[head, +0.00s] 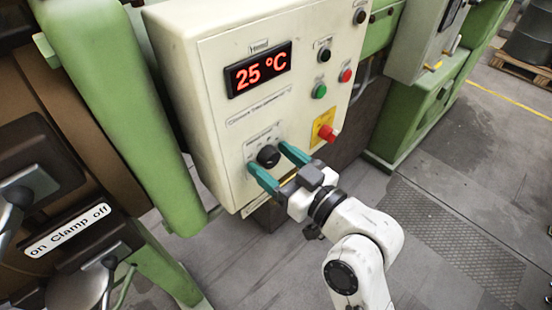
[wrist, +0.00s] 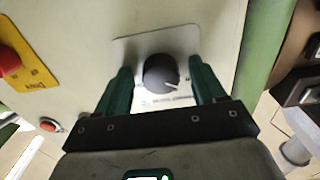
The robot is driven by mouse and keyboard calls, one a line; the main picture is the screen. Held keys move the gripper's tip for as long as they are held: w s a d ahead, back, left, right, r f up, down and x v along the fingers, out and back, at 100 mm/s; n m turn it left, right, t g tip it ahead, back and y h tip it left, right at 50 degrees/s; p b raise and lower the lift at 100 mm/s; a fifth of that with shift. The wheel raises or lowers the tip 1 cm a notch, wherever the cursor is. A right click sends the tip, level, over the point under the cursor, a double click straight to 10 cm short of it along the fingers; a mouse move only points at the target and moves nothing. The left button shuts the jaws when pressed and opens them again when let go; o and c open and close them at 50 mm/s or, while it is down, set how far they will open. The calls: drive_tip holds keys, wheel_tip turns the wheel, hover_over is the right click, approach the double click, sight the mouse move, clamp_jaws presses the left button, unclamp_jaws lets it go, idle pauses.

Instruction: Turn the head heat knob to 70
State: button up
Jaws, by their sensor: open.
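The head heat knob (head: 268,156) is a black round dial on the lower part of a cream control box. In the wrist view the knob (wrist: 161,73) sits on a pale plate and shows a white pointer mark at its lower right. The red display (head: 258,70) above reads 25 °C. My gripper (head: 279,158) is open, with its two green fingers on either side of the knob. In the wrist view my gripper (wrist: 160,85) has a visible gap between each finger and the knob. The scale around the knob is too small to read.
A red emergency button (head: 328,132) on a yellow plate stands close to the right of my gripper. Green (head: 319,91) and red (head: 345,75) push buttons are above it. A green machine column (head: 110,90) and a clamp lever label (head: 68,231) are at left.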

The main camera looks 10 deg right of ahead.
drive_tip(key=shift+c, duration=0.4)
drive_tip(key=c, duration=1)
drive_tip(key=shift+o, duration=0.2)
drive_tip(key=m+p, duration=0.2)
drive_tip(key=m, duration=0.2)
drive_tip(key=shift+r, duration=0.1)
drive_tip(key=shift+m+p, duration=0.8)
drive_tip(key=shift+m, duration=1.1)
drive_tip(key=o, duration=1)
